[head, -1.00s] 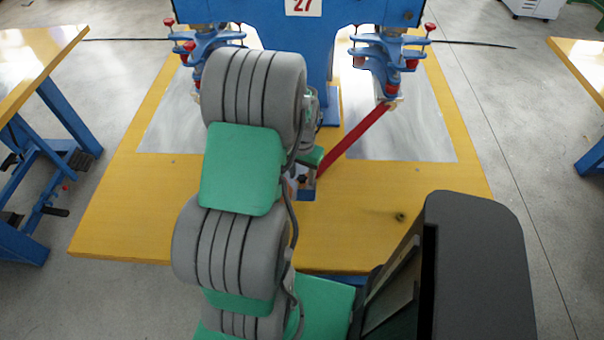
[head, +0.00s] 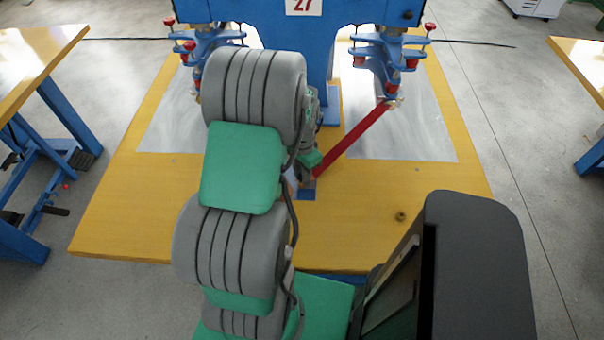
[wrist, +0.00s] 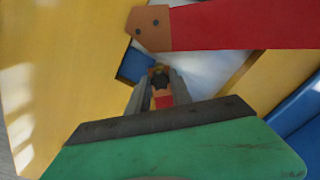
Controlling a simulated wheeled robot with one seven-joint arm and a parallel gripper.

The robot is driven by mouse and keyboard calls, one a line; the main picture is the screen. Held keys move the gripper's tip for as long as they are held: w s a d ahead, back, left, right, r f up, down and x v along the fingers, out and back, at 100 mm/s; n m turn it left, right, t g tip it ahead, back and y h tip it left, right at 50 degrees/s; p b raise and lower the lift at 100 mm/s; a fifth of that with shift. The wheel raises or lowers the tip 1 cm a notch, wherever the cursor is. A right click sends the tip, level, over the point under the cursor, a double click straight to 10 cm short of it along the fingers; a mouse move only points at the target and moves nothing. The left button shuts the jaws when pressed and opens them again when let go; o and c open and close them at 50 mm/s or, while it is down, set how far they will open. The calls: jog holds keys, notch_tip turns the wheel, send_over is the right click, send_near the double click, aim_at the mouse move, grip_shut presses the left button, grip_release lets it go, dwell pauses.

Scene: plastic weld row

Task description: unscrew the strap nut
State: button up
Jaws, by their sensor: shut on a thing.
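A red strap (wrist: 235,25) with a brown end piece (wrist: 150,27) crosses above the fingers. In the head view the red strap (head: 352,138) slants from the right clamp down to a spot beside my wrist. My arm hides most of the gripper and the nut there. I cannot tell how far the nut is turned.
A blue machine frame (head: 295,45) with blue clamp arms and red knobs (head: 430,27) stands beyond my arm. A small blue bracket (head: 306,194) is on the yellow table (head: 400,230), whose right front is largely clear. Other tables stand left and right.

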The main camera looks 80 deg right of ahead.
grip_shut()
jog(key=n, duration=0.5)
jog(key=shift+n, duration=0.3)
jog(key=n, duration=1.4)
jog(key=o, duration=0.8)
grip_release()
